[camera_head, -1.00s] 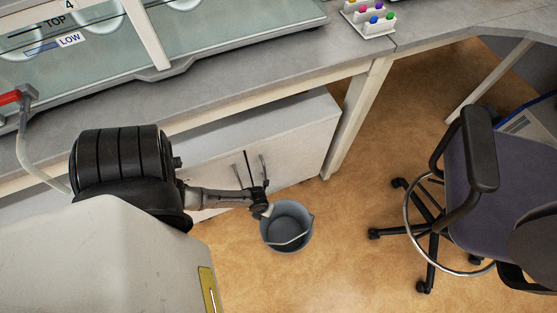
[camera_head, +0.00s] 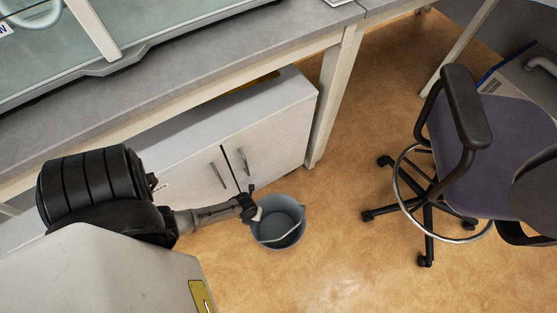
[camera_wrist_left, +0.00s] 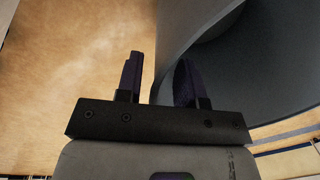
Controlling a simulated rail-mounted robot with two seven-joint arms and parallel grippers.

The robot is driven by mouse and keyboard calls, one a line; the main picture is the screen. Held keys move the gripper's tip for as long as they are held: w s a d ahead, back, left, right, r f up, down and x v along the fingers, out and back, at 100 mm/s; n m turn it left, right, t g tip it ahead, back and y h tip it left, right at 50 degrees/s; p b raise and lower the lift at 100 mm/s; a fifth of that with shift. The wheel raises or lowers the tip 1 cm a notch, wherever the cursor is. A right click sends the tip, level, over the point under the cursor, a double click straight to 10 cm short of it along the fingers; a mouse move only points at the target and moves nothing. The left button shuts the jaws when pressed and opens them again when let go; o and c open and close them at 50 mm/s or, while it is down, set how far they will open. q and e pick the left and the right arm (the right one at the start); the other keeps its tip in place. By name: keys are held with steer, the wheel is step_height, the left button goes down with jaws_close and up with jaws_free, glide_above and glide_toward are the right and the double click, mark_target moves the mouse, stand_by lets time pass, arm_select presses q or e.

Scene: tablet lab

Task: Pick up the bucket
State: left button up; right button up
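The bucket (camera_head: 292,236) is grey, round and upright on the floor, with a pale handle lying across its opening. My left gripper (camera_head: 252,207) is at the bucket's left rim in the head view. In the left wrist view the bucket (camera_wrist_left: 265,85) fills the right side. My left gripper (camera_wrist_left: 158,82) is open there. One finger is outside the bucket over bare floor, and the other overlaps the bucket at its rim. A gap shows between the outer finger and the bucket wall. My right gripper is in neither view.
A white cabinet (camera_head: 270,125) with two handles stands behind the bucket, under the grey bench (camera_head: 200,75). A bench leg (camera_head: 335,95) is to its right. A wheeled chair (camera_head: 470,140) stands further right. The floor (camera_head: 340,270) around the bucket's front and right is clear.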

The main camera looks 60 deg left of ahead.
arm_select(q)
steer(key=shift+s, duration=0.15)
steer(key=shift+c, duration=0.8)
jaws_close()
stand_by(0.6)
